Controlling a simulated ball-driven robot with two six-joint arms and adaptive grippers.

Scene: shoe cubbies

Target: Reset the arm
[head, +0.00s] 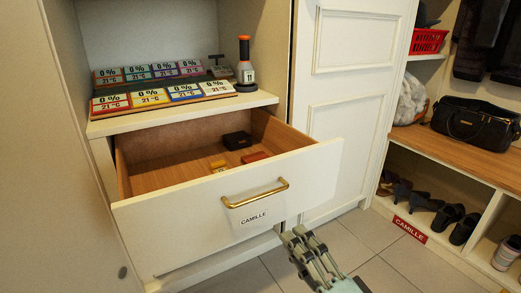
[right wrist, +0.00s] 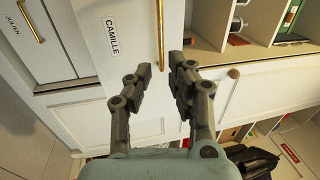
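My right gripper (head: 300,238) is in front of the open drawer, below and right of its brass handle (head: 255,193), and looks empty. In the right wrist view the fingers of this gripper (right wrist: 161,68) are spread apart with a gap between them. The drawer (head: 190,221) is pulled out and has a CAMILLE label, which also shows in the right wrist view (right wrist: 112,36). A dark box (head: 237,140), an orange-red item (head: 255,157) and small yellow items (head: 219,167) lie inside the drawer. My left gripper is out of view.
Several 0 % / 21 °C cards stand on the shelf (head: 260,99) above the drawer, beside a dark bottle-like object (head: 245,65). A panelled white door (head: 347,120) stands right of it. A wooden bench (head: 455,152) with a handbag and shoe cubbies is farther right. Tiled floor (head: 370,240) lies between.

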